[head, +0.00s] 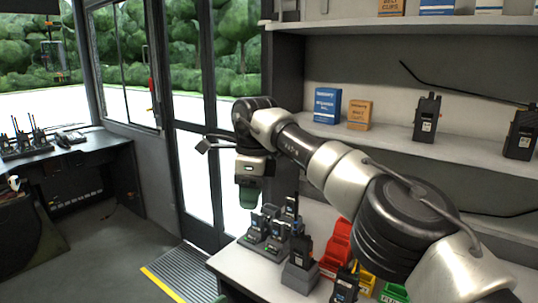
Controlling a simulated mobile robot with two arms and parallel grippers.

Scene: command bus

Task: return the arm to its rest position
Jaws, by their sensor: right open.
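My right arm comes in from the right and reaches across the front of the shelf. My left arm is not recognisable in the view. A small dark green sliver shows at the bottom edge, too little to identify.
Radios in a charger (265,232) and a single radio (300,252) stand on the counter below my right arm. Red bins (337,243) stand beside them. The shelf (385,142) holds a blue box (327,104), an orange box (359,115) and radios. Open floor (105,245) lies left.

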